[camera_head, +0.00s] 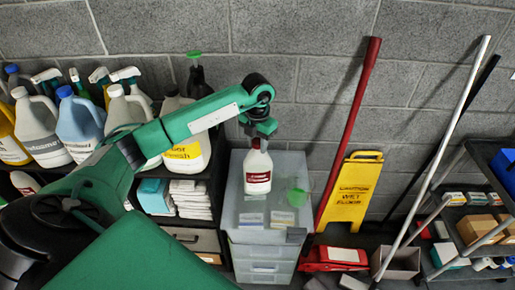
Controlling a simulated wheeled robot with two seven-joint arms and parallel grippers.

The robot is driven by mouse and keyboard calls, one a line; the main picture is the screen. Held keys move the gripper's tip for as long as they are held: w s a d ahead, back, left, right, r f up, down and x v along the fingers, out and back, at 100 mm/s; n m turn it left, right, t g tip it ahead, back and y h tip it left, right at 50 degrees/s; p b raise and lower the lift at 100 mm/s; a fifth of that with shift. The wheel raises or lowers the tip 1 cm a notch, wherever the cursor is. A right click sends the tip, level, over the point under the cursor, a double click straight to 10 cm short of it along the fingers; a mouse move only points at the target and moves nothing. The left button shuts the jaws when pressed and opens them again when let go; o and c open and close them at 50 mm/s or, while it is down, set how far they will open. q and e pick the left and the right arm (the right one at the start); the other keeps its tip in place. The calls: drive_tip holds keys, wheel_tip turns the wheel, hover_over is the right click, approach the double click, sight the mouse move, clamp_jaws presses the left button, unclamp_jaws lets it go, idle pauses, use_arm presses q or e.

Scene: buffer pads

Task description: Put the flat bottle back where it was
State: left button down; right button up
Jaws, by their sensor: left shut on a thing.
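My left arm reaches in from the left. Its gripper (259,140) points down and is shut on the top of a white flat bottle (258,165) with a dark red label. The bottle is upright over the top of a pale grey drawer unit (233,200). I cannot tell whether its base touches that top or hangs just above it. The gripper's fingers are small and partly hidden against the bottle's neck. My right gripper is not in view.
Two small labelled pads (251,219) lie near the drawer unit's front edge, with a translucent green cup (297,197) behind right. Jugs and spray bottles crowd the left shelf. A red pole (349,125) and yellow wet-floor sign (354,188) stand close on the right.

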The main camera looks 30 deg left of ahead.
sight(257, 151)
use_arm(q)
drive_tip(key=shift+f+p, duration=0.4)
drive_tip(key=shift+f, duration=1.4)
drive_tip(key=c, duration=1)
unclamp_jaws()
drive_tip(key=shift+s, duration=0.1)
